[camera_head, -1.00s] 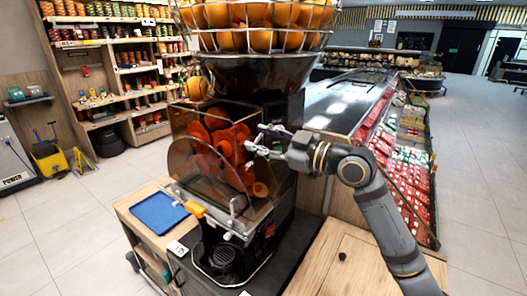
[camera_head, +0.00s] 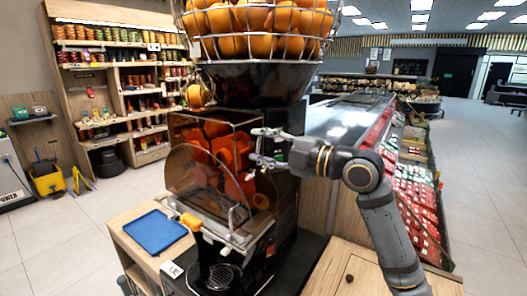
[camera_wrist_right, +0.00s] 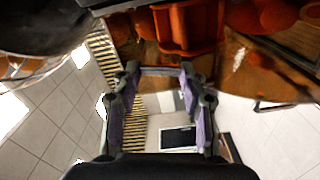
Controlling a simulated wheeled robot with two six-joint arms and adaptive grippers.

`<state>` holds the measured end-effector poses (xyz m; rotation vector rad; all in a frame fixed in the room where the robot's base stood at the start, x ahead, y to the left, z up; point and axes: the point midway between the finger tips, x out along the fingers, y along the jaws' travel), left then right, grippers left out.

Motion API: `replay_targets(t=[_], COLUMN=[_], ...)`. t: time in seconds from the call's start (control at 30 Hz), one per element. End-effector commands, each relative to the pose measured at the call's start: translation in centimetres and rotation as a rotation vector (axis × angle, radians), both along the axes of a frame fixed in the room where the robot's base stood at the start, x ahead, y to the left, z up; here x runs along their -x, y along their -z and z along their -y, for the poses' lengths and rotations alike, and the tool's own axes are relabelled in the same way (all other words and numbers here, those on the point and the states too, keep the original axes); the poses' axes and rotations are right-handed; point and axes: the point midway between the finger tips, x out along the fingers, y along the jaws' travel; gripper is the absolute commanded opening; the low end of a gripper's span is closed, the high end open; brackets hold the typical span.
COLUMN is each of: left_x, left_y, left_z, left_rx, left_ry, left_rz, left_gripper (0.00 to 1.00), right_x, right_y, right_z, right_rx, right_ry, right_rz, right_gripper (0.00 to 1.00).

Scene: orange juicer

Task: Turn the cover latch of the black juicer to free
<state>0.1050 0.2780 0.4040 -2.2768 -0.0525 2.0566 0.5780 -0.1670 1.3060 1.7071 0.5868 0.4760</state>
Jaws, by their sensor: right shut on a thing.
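The black juicer (camera_head: 283,196) stands in the middle of the head view, with a clear cover (camera_head: 208,180) over its orange-red pressing parts. My right gripper (camera_head: 257,146) reaches in from the right, its fingertips one above the other at the upper right of the cover. It is shut on the small cover latch there, which the fingers largely hide. In the right wrist view my right gripper (camera_wrist_right: 160,72) shows two purple-padded fingers with a gap between them, tips against the juicer's front. The latch's exact angle cannot be told. My left gripper is not in view.
A wire basket of oranges (camera_head: 262,32) tops the juicer. A blue tray (camera_head: 155,231) lies on the wooden counter at left. An orange-handled tap (camera_head: 188,221) sticks out below the cover. A produce counter (camera_head: 405,175) stands behind my right arm. Open floor lies at left.

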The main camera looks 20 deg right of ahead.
Motion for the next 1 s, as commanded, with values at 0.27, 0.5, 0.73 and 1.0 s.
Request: replay_targets(t=[0.27, 0.5, 0.73, 1.0], left_x=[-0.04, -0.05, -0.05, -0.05], left_y=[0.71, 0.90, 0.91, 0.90], left_z=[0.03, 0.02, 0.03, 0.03], left_rx=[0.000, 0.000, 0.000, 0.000], left_ry=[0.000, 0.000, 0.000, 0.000], left_rz=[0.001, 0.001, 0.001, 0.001], left_gripper=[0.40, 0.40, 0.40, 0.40], right_x=[-0.03, -0.03, -0.02, -0.02], right_y=[0.03, -0.05, -0.11, -0.14], right_z=[0.04, 0.03, 0.04, 0.04], right_rx=[0.117, 0.165, 0.177, 0.176], right_ry=[0.002, 0.002, 0.003, 0.003], right_rz=[0.096, 0.135, 0.144, 0.145], right_gripper=[0.11, 0.11, 0.11, 0.11])
